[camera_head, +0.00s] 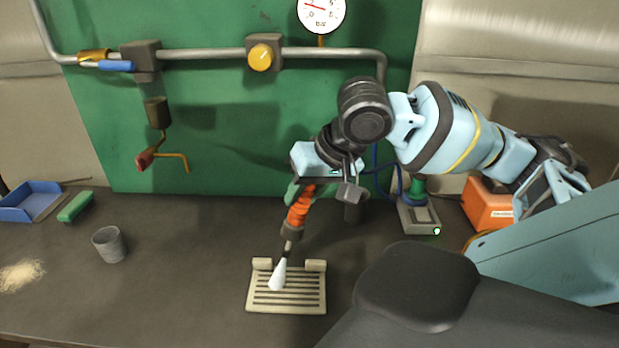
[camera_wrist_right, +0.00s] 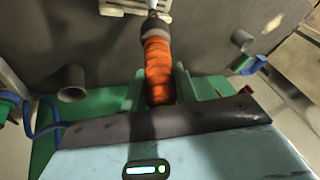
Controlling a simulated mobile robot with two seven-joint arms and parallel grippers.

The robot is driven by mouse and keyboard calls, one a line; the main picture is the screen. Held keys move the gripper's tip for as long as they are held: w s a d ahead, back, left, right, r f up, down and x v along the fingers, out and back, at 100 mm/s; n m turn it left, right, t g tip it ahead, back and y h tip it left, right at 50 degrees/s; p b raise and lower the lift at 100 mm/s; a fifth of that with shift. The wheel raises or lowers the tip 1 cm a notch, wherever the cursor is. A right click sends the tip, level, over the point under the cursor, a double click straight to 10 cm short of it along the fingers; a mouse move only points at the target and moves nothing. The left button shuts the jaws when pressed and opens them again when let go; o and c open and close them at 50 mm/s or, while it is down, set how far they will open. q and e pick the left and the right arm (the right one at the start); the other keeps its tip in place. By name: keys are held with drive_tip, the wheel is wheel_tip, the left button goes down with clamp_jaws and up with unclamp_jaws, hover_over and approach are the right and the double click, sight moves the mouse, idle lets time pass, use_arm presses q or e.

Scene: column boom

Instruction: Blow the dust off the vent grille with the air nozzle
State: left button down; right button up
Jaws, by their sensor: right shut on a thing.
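The air nozzle (camera_head: 298,212) has an orange ribbed grip and a dark neck. My right gripper (camera_head: 303,192) is shut on the orange grip, which also shows between its fingers in the right wrist view (camera_wrist_right: 159,72). The nozzle points down, tilted, at the vent grille (camera_head: 312,296), a beige slotted plate lying on the bench. A white cone (camera_head: 278,276) extends from the nozzle's lower end over the upper left of the slats. Whether it touches them, I cannot tell. No clear dust shows on the grille. My left gripper is not in view.
A grey cup (camera_head: 109,244), green brush (camera_head: 76,206), blue dustpan (camera_head: 30,203) and pale granular pile (camera_head: 22,273) lie left. A dark cylinder (camera_head: 355,207), grey box with green light (camera_head: 419,217) and orange box (camera_head: 487,204) stand right. Pipework (camera_head: 210,53) and gauge (camera_head: 321,12) are behind.

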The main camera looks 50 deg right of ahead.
drive_tip(key=shift+w+a, duration=0.25)
drive_tip(key=shift+w, duration=0.05)
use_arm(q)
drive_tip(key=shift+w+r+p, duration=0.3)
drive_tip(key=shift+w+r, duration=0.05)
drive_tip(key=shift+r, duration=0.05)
use_arm(e)
drive_tip(key=shift+w+a, duration=0.5)
drive_tip(key=shift+w, duration=0.05)
